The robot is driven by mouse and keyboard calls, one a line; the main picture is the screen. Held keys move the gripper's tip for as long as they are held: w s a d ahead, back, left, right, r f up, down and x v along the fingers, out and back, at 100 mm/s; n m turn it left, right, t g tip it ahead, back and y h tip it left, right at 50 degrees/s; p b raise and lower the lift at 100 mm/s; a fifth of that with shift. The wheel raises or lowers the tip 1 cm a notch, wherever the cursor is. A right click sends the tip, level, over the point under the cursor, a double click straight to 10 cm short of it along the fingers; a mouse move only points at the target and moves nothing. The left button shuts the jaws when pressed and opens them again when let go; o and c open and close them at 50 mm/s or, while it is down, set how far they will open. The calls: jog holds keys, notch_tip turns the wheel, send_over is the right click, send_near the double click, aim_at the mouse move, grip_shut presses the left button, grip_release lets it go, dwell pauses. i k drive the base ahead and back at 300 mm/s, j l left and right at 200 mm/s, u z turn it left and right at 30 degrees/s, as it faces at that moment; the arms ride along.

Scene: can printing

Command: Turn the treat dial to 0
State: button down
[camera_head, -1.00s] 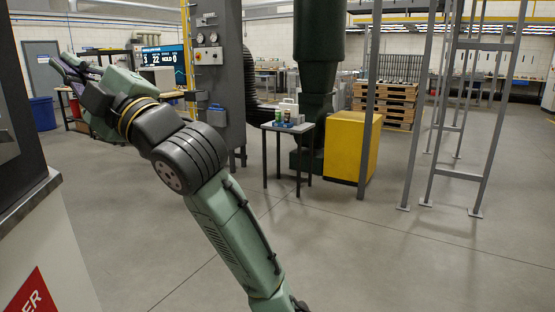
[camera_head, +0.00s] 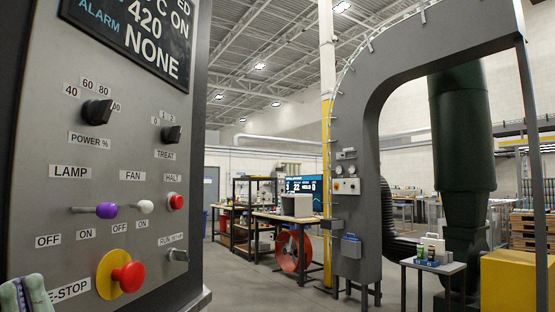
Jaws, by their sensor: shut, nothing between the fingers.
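The treat dial (camera_head: 172,134) is a small dark knob on the grey control panel (camera_head: 55,130) at the left. Its label TREAT (camera_head: 166,154) is below it. Small number tags, with 0 at the left, sit in an arc above it. I cannot tell which number the knob points at. A pale green piece of my arm shows in the bottom left corner, cut off by the picture edge. My gripper's fingers do not show, and nothing of mine is seen touching the dial.
The panel also holds a power knob (camera_head: 98,111), a purple lamp switch (camera_head: 106,210), a white fan switch (camera_head: 112,209), a red halt button (camera_head: 177,202), a run/setup knob (camera_head: 178,255) and a red E-stop (camera_head: 130,277). Open floor lies right of the panel.

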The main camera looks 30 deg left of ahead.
aim_at(170, 134)
jog(key=l+u, duration=0.1)
jog(key=u, duration=0.9)
jog(key=k+u, duration=0.1)
jog(key=u, duration=0.4)
jog(key=k+l, duration=0.05)
